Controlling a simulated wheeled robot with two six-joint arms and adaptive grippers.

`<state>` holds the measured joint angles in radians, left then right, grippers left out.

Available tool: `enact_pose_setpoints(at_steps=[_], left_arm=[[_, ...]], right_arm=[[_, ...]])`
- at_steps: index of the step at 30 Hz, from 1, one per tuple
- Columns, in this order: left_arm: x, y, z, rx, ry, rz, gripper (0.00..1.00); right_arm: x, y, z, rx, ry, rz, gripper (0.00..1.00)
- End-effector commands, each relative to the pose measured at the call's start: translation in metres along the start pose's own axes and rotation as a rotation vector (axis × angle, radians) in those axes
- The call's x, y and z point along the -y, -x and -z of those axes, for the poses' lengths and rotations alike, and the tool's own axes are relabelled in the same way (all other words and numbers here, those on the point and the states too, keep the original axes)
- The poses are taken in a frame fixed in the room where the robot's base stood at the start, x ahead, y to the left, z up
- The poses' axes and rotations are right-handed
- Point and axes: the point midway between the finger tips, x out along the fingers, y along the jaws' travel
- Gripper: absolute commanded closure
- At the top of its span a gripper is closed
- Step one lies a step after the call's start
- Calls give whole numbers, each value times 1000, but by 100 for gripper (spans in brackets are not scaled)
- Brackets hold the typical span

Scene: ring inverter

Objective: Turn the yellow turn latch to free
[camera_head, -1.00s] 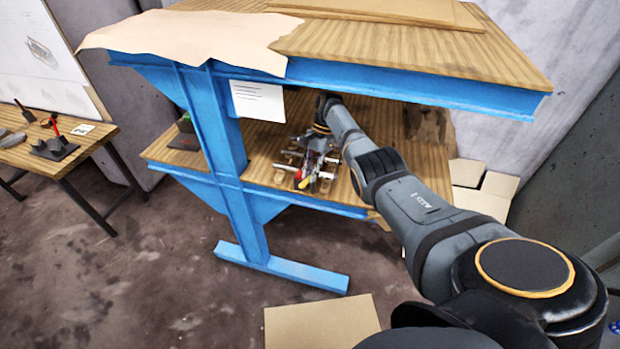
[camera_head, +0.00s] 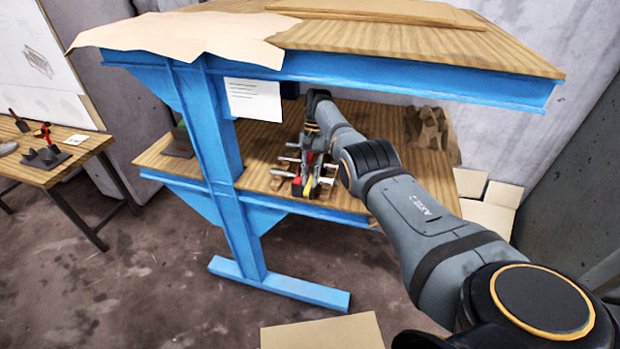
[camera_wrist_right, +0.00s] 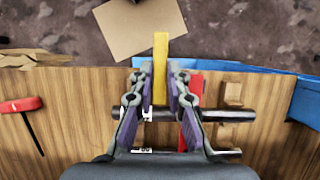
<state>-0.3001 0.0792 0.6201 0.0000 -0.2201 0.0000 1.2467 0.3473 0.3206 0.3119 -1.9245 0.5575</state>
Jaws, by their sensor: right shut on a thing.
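The yellow turn latch (camera_wrist_right: 160,75) stands between the purple-padded fingers of my right gripper (camera_wrist_right: 161,87) in the right wrist view, and the fingers are shut on it. In the head view my right gripper (camera_head: 312,165) is on the lower wooden shelf of the blue bench, at the fixture with metal rods (camera_head: 287,172). A yellow bit (camera_head: 308,187) shows there beside a red part (camera_head: 296,187). The red part (camera_wrist_right: 191,112) is just right of the gripper in the wrist view. My left gripper is not in view.
A red-handled tool (camera_wrist_right: 20,105) lies on the shelf left of the gripper. The upper shelf (camera_head: 420,45) overhangs my arm, and a blue post (camera_head: 215,130) stands to its left. A brown crumpled thing (camera_head: 430,130) sits at the right of the lower shelf.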

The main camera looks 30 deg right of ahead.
Motion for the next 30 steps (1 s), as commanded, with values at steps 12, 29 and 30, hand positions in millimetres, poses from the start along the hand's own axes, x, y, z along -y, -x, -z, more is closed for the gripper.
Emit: enact_pose_setpoints(at_steps=[12,29,30], left_arm=[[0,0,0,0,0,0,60],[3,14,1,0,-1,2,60],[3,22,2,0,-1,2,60]], right_arm=[[0,0,0,-1,0,1,62],[0,5,-2,-1,-42,19,62],[0,6,-3,0,-70,28,62]])
